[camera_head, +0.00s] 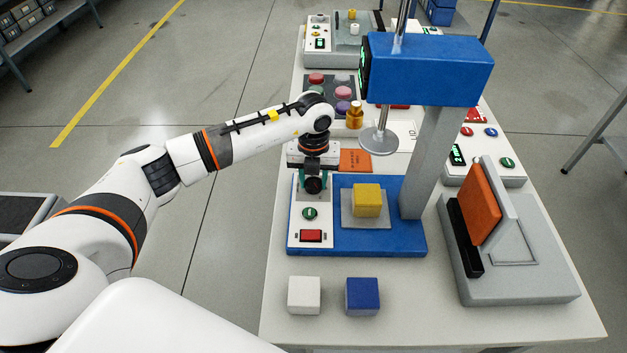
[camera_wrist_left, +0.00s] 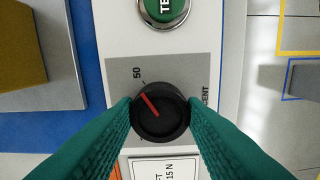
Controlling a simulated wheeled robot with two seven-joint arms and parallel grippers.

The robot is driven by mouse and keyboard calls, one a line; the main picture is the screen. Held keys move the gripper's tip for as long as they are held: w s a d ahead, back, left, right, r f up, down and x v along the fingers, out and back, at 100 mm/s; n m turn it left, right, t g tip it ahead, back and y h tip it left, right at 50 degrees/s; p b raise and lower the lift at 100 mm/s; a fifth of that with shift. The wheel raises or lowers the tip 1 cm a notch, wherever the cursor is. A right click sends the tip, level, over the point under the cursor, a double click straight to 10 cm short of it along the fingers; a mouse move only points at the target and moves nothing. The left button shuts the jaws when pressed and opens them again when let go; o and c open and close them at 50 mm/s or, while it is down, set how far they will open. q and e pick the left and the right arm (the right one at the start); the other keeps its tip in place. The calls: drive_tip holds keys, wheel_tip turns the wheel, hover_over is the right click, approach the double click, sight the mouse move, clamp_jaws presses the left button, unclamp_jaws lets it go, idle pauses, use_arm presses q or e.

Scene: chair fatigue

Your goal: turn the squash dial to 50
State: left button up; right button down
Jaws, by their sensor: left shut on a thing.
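The squash dial (camera_wrist_left: 161,122) is a round black knob with a red pointer on a grey panel patch. The pointer slants to the upper left, on the side of the "50" mark (camera_wrist_left: 137,73), and seems slightly short of lining up with its tick. My left gripper (camera_wrist_left: 160,118) is shut on the dial, one teal finger on each side; other scale marks are partly hidden by the fingers. In the head view the left gripper (camera_head: 312,180) points down onto the white panel of the blue press. My right gripper is not in view.
On the same panel are a green button (camera_head: 309,213) and a red switch (camera_head: 311,236). A yellow cube (camera_head: 367,200) sits on the press plate, below the round press foot (camera_head: 378,141). White (camera_head: 304,295) and blue (camera_head: 362,296) cubes stand in front.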

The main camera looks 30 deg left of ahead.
sight(313, 183)
use_arm(q)
drive_tip(key=shift+w+r, duration=0.1)
idle(0.4)
drive_tip(key=o, duration=1)
wheel_tip(313, 183, up, 12)
drive_tip(key=b, duration=0.2)
drive_tip(key=shift+b, duration=0.35)
